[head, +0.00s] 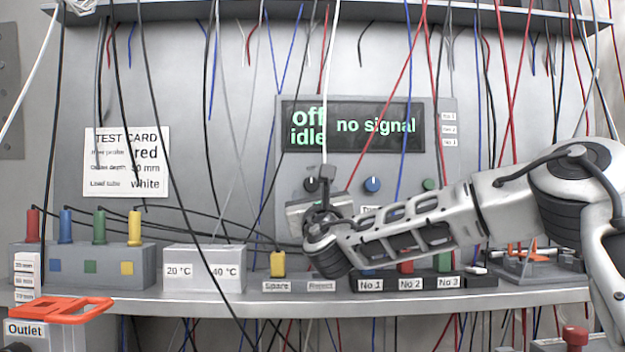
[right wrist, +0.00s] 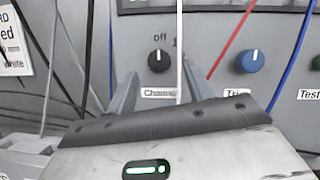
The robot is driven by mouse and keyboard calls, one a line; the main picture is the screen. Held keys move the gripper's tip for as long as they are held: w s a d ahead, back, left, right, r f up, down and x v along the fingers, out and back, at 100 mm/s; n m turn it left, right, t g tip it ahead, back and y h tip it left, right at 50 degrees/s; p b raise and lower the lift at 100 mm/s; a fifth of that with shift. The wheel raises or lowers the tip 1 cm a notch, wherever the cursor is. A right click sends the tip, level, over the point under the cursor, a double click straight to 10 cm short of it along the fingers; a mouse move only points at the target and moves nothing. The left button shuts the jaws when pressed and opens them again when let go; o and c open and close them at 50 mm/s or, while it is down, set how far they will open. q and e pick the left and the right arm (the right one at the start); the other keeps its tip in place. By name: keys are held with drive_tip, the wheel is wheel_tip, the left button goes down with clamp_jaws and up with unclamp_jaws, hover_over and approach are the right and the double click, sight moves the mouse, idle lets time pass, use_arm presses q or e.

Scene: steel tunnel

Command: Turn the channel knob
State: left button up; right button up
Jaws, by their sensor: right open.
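The channel knob is black with a white mark that points up towards the word "off", seen in the right wrist view (right wrist: 159,61). In the head view the knob (head: 311,184) shows just above my right gripper (head: 318,198). In the right wrist view my right gripper (right wrist: 158,84) is open, its two grey fingers below and to either side of the knob. I cannot tell whether they touch it. The label under the knob is partly covered. The display (head: 353,126) reads "off idle" and "no signal". My left gripper is not in view.
A white cable (right wrist: 180,50) hangs just right of the knob and a red cable (right wrist: 232,38) slants nearby. A blue knob (head: 372,185) and a green knob (head: 429,185) are to the right. A shelf (head: 200,302) with coloured plugs and blocks runs below.

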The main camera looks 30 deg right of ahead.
sight(312, 186)
drive_tip(key=x, duration=0.2)
drive_tip(key=shift+w+d+r+p, duration=0.15)
drive_tip(key=shift+w+p, duration=0.15)
drive_tip(key=shift+p, duration=0.05)
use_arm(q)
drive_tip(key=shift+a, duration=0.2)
use_arm(e)
drive_tip(key=shift+w+d+r, duration=0.1)
drive_tip(key=shift+w+d, duration=0.1)
drive_tip(key=shift+w, duration=0.25)
